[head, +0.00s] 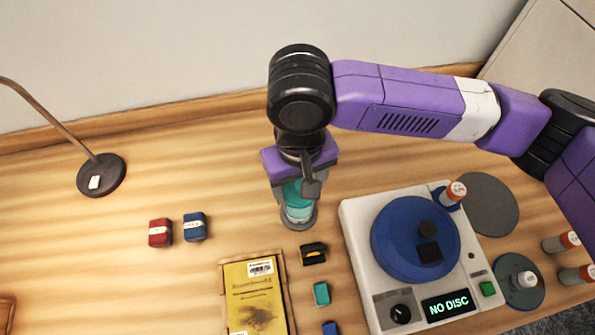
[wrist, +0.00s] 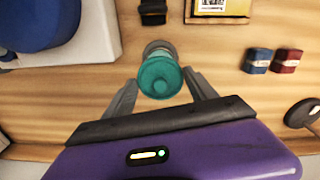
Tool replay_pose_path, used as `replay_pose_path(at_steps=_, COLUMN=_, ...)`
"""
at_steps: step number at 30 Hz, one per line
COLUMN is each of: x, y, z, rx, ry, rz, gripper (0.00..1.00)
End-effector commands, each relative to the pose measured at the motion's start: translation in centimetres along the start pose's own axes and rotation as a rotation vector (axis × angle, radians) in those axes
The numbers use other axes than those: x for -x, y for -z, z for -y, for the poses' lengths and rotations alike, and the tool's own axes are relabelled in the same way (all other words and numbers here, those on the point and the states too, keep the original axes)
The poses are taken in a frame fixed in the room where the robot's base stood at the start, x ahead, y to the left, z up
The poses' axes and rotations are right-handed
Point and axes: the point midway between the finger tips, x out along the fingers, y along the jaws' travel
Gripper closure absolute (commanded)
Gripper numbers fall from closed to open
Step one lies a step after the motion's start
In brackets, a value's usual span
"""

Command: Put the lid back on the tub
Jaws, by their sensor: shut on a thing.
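My gripper (head: 297,184) points down over the table and is shut on a round teal piece (wrist: 160,77), which looks like the lid. In the wrist view the teal piece sits between the two fingertips. Directly below it in the head view is a paler, see-through teal round body (head: 298,212), apparently the tub, standing upright on a grey round base (head: 312,223). The fingers hide part of the teal piece, and I cannot tell whether lid and tub touch.
A white machine (head: 362,248) reading "NO DISC" with a blue turntable (head: 398,240) stands right. Red (head: 160,232) and blue (head: 195,227) boxes are left. A lamp base (head: 101,175) is far left.

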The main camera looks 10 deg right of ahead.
Motion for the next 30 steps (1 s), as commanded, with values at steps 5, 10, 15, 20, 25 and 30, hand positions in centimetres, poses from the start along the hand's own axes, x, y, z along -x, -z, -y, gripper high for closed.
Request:
replay_pose_path(at_steps=5, x=-1.2, y=0.0, z=0.0, rx=0.000, ry=-0.001, rz=-0.001, gripper=0.72)
replay_pose_path(at_steps=10, x=-2.6, y=0.0, z=0.0, rx=0.001, ry=-0.001, rz=0.000, gripper=0.72)
replay_pose_path(at_steps=15, x=-4.0, y=0.0, z=0.0, rx=0.001, ry=-0.001, rz=0.000, gripper=0.72)
replay_pose_path(at_steps=20, x=-5.2, y=0.0, z=0.0, rx=0.000, ry=0.001, rz=0.001, gripper=0.72)
replay_pose_path(at_steps=25, x=-6.0, y=0.0, z=0.0, rx=-0.001, ry=0.001, rz=0.001, gripper=0.72)
replay_pose_path(at_steps=30, x=-6.2, y=0.0, z=0.0, rx=0.000, ry=0.000, rz=0.000, gripper=0.72)
